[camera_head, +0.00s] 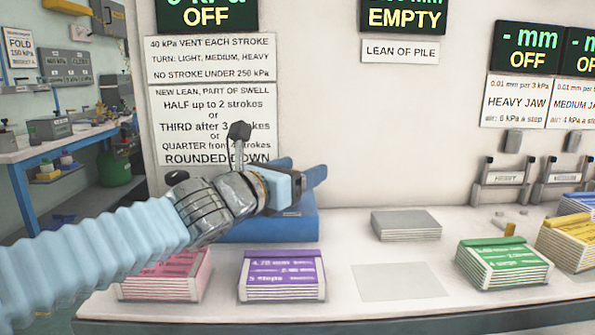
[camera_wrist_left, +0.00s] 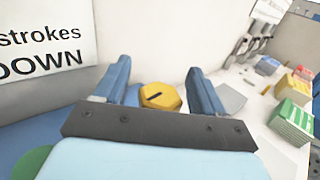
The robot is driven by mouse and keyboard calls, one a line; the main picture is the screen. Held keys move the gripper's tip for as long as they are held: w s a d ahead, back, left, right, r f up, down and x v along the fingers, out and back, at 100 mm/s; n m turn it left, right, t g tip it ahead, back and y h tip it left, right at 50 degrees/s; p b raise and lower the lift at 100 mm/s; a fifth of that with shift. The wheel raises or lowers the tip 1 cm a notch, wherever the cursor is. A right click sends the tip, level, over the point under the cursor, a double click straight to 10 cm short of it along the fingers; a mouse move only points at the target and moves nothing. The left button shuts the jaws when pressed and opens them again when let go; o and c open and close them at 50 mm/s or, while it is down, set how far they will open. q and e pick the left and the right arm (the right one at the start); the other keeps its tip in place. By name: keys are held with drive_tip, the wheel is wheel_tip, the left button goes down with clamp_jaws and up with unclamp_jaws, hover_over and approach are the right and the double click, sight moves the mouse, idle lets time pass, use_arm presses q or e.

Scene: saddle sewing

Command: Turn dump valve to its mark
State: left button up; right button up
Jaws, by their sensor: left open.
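The dump valve looks like a yellow many-sided knob with a dark slot line across its face (camera_wrist_left: 160,97), seen in the left wrist view. My left gripper (camera_head: 303,172) is open in front of the wall, above the blue box (camera_head: 270,229) on the bench. In the left wrist view its two blue fingers (camera_wrist_left: 158,70) stand on either side of the knob, with gaps between; I cannot tell how deep the knob lies between them. In the head view the knob is hidden by my gripper. I cannot make out a mark beside it. My right gripper is not in view.
A purple pad stack (camera_head: 282,277) and a pink one (camera_head: 166,276) stand at the bench front. A grey stack (camera_head: 406,225), a green stack (camera_head: 503,262) and a yellow stack (camera_head: 570,242) stand further right. A flat pale plate (camera_head: 398,282) lies between.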

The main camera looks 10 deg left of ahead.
use_arm(q)
drive_tip(key=v, duration=0.1)
drive_tip(key=p+v, duration=0.1)
drive_tip(key=v, duration=0.1)
drive_tip(key=p+v, duration=0.1)
drive_tip(key=shift+s+a+r, duration=0.1)
drive_tip(key=shift+s+r, duration=0.15)
drive_tip(key=shift+s, duration=0.05)
drive_tip(key=v, duration=0.9)
drive_tip(key=shift+f, duration=0.35)
